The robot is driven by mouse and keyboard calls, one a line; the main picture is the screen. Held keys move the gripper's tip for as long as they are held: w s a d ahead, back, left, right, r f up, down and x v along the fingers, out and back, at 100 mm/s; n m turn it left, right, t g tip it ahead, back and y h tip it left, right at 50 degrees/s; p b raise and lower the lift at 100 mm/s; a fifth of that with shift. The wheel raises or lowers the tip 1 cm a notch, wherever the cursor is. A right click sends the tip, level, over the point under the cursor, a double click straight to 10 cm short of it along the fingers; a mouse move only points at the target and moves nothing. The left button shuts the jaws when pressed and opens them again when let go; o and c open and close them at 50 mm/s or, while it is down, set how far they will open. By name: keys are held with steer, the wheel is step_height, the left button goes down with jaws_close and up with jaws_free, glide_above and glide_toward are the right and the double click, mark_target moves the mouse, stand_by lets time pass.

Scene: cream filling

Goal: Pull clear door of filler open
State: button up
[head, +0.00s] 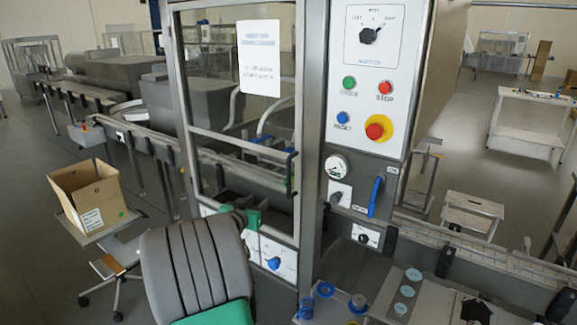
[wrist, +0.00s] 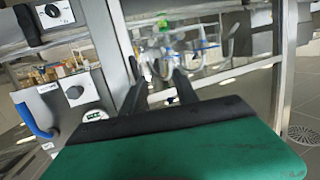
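The filler's clear door (head: 240,110) stands in its metal frame in the head view and appears closed. A white notice is on its pane. Its black upright handle (head: 290,172) is on the right edge of the door. My gripper (head: 240,212) is low in front of the door, left of and below the handle, mostly hidden behind my grey ribbed arm. In the wrist view my gripper (wrist: 162,84) shows two dark fingers apart, with nothing clearly held between them. They point toward the clear panel. That view appears upside down.
Right of the door is the control panel (head: 375,80) with a red stop button. A blue lever (head: 375,197) and a gauge (head: 337,168) are below it. A cardboard box (head: 90,195) stands at the left. A conveyor (head: 480,255) runs to the right.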

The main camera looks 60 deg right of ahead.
mark_target(288, 179)
steer(key=s+d+r+p, duration=0.1)
steer(key=d, duration=0.3)
steer(key=s+d+r+g+h+p, duration=0.1)
steer(key=s+d, duration=0.1)
steer(key=d, duration=0.2)
steer(key=s+d+r+m+h+p, duration=0.1)
steer(key=d, duration=0.3)
steer(key=shift+s+d+r+g+p, duration=0.1)
steer(key=shift+s+d+g+p, duration=0.05)
steer(key=shift+s+g+p, duration=0.2)
steer(key=shift+w+d, duration=0.1)
steer(key=shift+d, duration=0.25)
jaws_close()
